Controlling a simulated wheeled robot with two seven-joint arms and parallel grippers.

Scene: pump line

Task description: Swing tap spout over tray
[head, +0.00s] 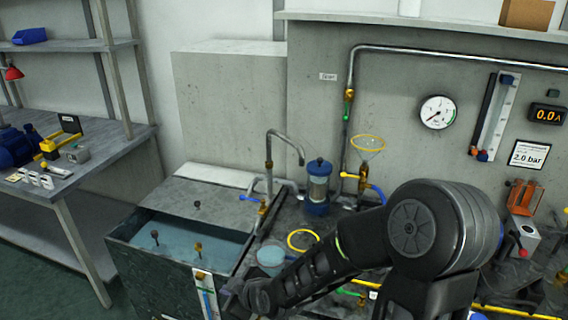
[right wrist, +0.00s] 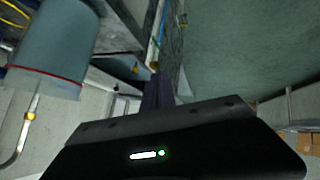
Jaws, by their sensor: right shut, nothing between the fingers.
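The tap spout (head: 285,138) is a thin grey metal pipe rising from a brass fitting at the tank's right edge. It hooks over to the right, and its open end hangs left of a blue-capped clear canister (head: 318,185). A blue handle (head: 249,198) sits low on the tap. I cannot single out the tray. My right gripper (head: 237,302) is low at the tank's front right corner, apart from the spout and below it. Its dark fingers (right wrist: 158,92) are shut and empty in the right wrist view. My left gripper is not in view.
A water tank (head: 135,268) stands left of the tap. A clear beaker (head: 270,257) stands close to my right gripper; it looms in the right wrist view (right wrist: 50,50). A yellow ring (head: 302,233) is behind it. My right arm covers much of the bench.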

